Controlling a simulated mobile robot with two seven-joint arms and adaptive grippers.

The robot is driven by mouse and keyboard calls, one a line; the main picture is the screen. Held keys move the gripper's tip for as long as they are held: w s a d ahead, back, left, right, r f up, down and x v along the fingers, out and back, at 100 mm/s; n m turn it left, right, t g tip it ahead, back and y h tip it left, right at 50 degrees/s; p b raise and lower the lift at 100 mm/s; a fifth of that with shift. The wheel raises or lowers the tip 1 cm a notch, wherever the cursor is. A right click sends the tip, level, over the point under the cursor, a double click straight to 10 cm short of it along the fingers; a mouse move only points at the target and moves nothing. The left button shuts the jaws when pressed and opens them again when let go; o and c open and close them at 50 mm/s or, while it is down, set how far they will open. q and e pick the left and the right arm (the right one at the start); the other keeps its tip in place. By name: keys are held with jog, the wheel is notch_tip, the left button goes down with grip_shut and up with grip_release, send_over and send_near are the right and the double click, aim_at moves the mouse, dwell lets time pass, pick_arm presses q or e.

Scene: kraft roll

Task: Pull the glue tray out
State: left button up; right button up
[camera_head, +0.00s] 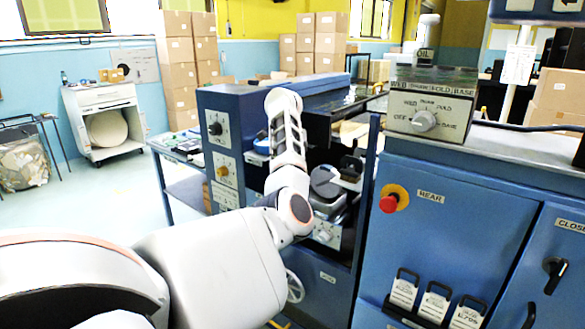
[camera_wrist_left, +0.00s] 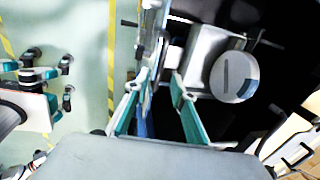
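My left arm reaches in from the left to the blue machine (camera_head: 235,110); its gripper is hidden behind the arm in the head view. In the left wrist view the left gripper (camera_wrist_left: 162,78) has its teal fingers apart, with a light grey metal part (camera_wrist_left: 205,55) just beyond the right finger. A round grey cap with a dark slot (camera_wrist_left: 235,76) sits on that part. A similar grey disc (camera_head: 326,181) shows in the machine's bay. I cannot tell which part is the glue tray. A second teal-fingered gripper (camera_wrist_left: 48,90), seemingly my right, appears open and empty above the floor.
A blue cabinet (camera_head: 450,200) with a red stop button (camera_head: 389,203) stands right of the bay, with a dial box (camera_head: 430,108) on top. A white handwheel (camera_head: 294,287) is low on the machine. Open floor (camera_head: 100,200) lies to the left.

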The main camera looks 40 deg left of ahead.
pick_arm(q)
notch_tip(320, 180, up, 8)
jog(key=s, duration=0.1)
jog(key=shift+s+d, duration=0.15)
jog(key=shift+s, duration=0.15)
dwell(0.4)
